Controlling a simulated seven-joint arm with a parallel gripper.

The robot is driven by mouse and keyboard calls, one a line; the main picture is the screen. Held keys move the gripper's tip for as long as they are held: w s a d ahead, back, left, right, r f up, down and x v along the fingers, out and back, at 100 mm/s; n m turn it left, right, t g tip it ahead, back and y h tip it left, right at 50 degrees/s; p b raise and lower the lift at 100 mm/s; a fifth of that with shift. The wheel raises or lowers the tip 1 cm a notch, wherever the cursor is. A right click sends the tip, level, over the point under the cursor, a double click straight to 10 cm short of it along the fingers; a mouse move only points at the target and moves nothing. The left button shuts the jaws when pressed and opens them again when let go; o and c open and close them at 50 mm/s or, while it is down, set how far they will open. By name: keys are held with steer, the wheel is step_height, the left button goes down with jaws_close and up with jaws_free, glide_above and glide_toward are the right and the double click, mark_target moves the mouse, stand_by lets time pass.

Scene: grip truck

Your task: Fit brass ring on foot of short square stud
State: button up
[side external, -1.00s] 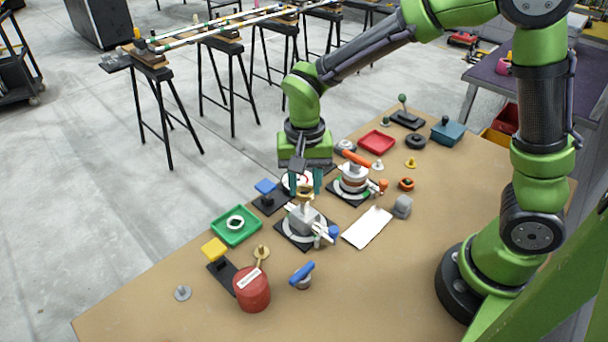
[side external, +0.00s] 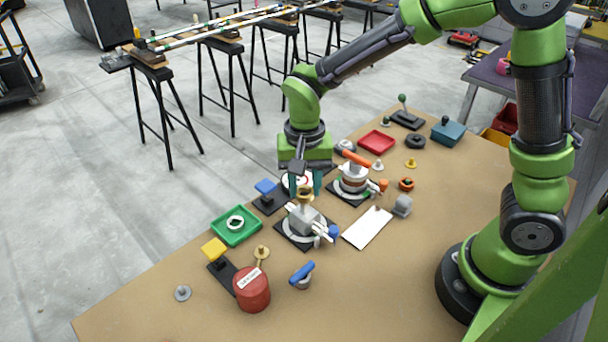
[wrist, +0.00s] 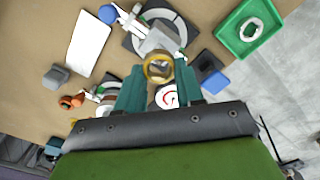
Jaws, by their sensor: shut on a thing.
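My gripper (wrist: 161,84) is shut on the brass ring (wrist: 158,67), with one teal finger on each side of it. In the side external view, the ring (side external: 304,192) is above a grey square-sided block (side external: 303,217), which looks like the stud. The block sits on a round fixture (side external: 288,236) with a black base. In the wrist view, the block (wrist: 157,42) shows just beyond the ring. Something grey-brown shows through the ring's opening. I cannot tell whether the ring is around the stud's end or only over it.
A second fixture (side external: 352,182) stands close behind to the right. A green tray (side external: 237,226) with a pale ring is at left, and a blue-topped piece (side external: 266,188) is near my gripper. A white card (side external: 367,228) lies to the right. A red can (side external: 252,290) stands in front.

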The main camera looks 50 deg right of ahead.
mark_target(305, 199)
steer(key=shift+f, duration=0.2)
steer(key=shift+f, duration=0.7)
steer(key=shift+f, duration=0.25)
stand_by(0.4)
steer(key=shift+f, duration=0.4)
steer(key=shift+f, duration=0.65)
stand_by(1.0)
steer(key=o, duration=1.5)
steer(key=shift+o, duration=0.2)
steer(key=shift+r, duration=3.75)
